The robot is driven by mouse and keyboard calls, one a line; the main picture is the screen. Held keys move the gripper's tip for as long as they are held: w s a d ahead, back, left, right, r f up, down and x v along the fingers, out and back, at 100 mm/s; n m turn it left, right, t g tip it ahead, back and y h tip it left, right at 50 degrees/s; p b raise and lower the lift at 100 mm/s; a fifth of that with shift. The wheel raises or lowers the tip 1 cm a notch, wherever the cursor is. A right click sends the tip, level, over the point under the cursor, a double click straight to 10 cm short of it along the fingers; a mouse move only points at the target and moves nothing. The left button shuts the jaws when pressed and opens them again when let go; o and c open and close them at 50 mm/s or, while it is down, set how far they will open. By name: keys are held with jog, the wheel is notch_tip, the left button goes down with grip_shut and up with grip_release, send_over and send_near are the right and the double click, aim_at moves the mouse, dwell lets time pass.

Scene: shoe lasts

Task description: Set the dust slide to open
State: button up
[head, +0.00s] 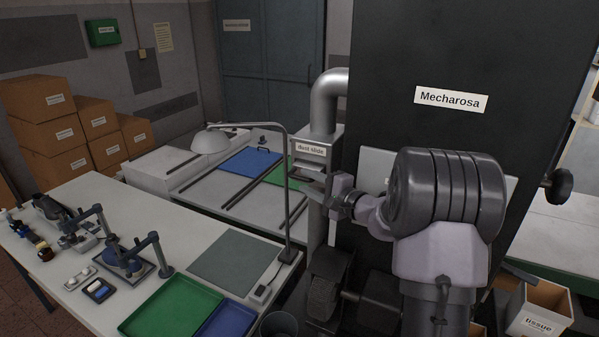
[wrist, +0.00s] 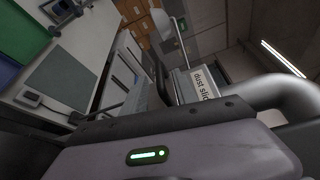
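The dust slide's label (head: 310,149) is on a grey metal housing under the bent extraction pipe (head: 326,100). Flat metal plates (head: 306,170) stick out to the left just below the label. Their exact position in the housing is hard to make out. My gripper (head: 328,190) is close below and in front of these plates. I cannot tell whether it touches them, or whether its fingers are apart. In the wrist view the label (wrist: 203,86) shows just beyond the gripper's body, which hides most of the slide.
The dark machine (head: 450,50) labelled Mecharosa stands right beside the slide. A bench (head: 60,200) at left carries trays, tools and a lamp (head: 210,141). A wheel (head: 323,298) and a tissue box (head: 540,305) are low in front. Cardboard boxes (head: 45,98) are stacked at the back left.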

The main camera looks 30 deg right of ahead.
aim_at(305, 180)
jog(key=shift+p+x, duration=0.3)
jog(key=shift+x, duration=1.4)
jog(key=shift+s, duration=0.1)
grip_shut()
